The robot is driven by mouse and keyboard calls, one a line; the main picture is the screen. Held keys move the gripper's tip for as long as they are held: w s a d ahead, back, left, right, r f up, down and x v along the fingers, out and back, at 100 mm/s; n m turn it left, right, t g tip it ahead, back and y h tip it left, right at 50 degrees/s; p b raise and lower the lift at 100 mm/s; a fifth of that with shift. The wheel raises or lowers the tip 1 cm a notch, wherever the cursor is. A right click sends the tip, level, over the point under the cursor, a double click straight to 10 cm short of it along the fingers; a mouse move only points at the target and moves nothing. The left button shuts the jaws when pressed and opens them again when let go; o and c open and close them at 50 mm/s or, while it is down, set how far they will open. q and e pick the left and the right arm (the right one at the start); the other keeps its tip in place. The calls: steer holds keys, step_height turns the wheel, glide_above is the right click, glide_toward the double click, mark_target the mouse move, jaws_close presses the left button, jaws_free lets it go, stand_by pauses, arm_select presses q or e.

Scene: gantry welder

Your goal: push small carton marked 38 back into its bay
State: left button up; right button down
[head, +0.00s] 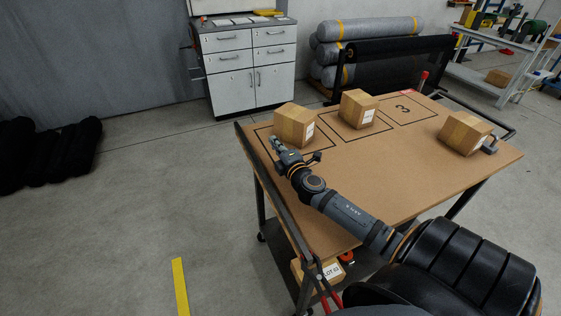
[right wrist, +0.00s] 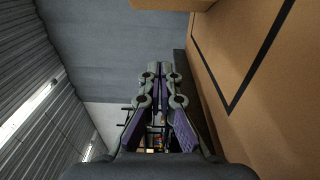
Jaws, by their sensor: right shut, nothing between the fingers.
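Three small cartons sit on the brown table (head: 400,192); their labels are too small to read, so I cannot tell which is marked 38. One carton (head: 294,125) stands at the left bay outline, one (head: 358,109) at the middle outline. The third carton (head: 465,134) stands outside the outlines at the right edge. The bay marked 3 (head: 403,109) is empty. My right gripper (head: 277,145) is shut and empty near the table's left edge, just in front of the left carton. In the right wrist view its fingers (right wrist: 161,80) meet. My left gripper is out of view.
A small grey metal object (head: 490,146) is beside the right carton. A drawer cabinet (head: 248,62) stands behind the table, with wrapped rolls (head: 368,38) next to it. A lower shelf holds another box (head: 312,270). The front middle of the tabletop is clear.

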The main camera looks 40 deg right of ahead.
steer(key=shift+s+a+f, duration=0.1)
steer(key=shift+s+f, duration=0.05)
steer(key=shift+s, duration=0.4)
steer(key=shift+s+f, duration=0.15)
steer(key=shift+s, duration=0.4)
steer(key=shift+s+d+f, duration=0.25)
steer(key=shift+s+d, duration=0.25)
steer(key=shift+s, duration=0.2)
steer(key=s, duration=0.3)
steer(key=shift+a+r, duration=0.1)
steer(key=shift+s+a+r, duration=0.1)
steer(key=shift+s+a, duration=0.2)
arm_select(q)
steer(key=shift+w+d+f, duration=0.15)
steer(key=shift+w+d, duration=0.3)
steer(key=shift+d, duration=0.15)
arm_select(e)
steer(key=shift+d, duration=0.2)
